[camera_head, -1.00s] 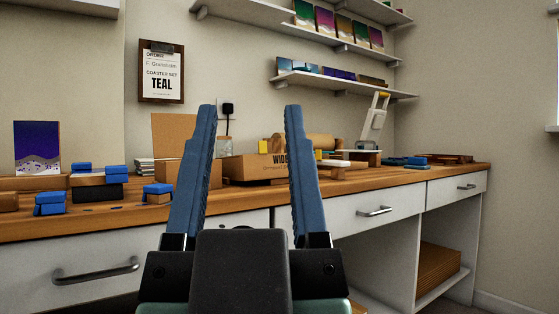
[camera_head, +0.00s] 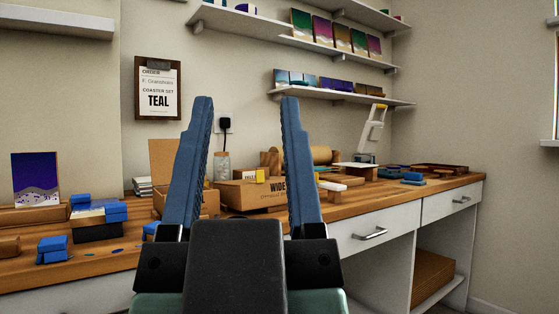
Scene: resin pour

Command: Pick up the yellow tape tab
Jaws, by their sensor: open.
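A small yellow tab (camera_head: 260,175) shows at the top of a cardboard box (camera_head: 238,195) printed "WIDE" on the wooden bench. It appears between my two fingers in the picture, well below the fingertip level. I cannot tell whether it is fixed to the box. My gripper (camera_head: 246,100) is open and empty, its blue fingers pointing up and away in front of the bench. My right finger hides part of the box print. A second small yellow patch (camera_head: 316,177) shows just right of that finger.
An open carton (camera_head: 165,160) and a glass jar (camera_head: 222,166) stand behind and left of the box. Blue-topped blocks (camera_head: 53,248) are at the left. A white-topped stand (camera_head: 354,167) is at the right. Shelves (camera_head: 335,96) hang above. The right bench end has some bare wood.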

